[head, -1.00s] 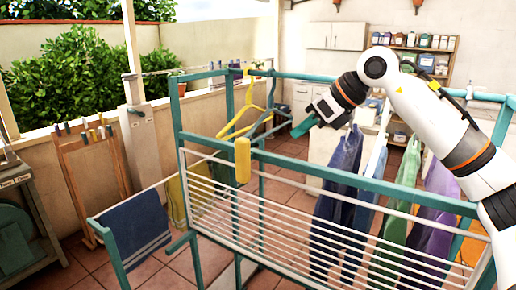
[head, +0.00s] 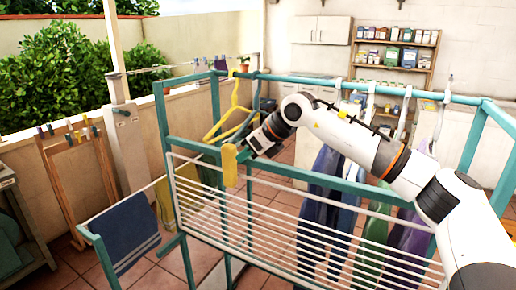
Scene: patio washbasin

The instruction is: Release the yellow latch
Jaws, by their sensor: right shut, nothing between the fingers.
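The yellow latch (head: 230,166) is a rounded yellow block hanging on the front teal rail of the drying rack (head: 330,186). My right gripper (head: 243,153) reaches in from the right, its teal fingertips shut and empty, just right of the latch's upper part. I cannot tell whether the fingertips touch the latch. My left gripper is out of view.
A yellow hanger (head: 232,112) and a grey hanger (head: 254,100) hang just behind the latch. Dark blue clothes (head: 322,195) and other garments hang on the rack's right side. A blue towel (head: 126,234) hangs at lower left. A white slatted panel (head: 300,235) spans the front.

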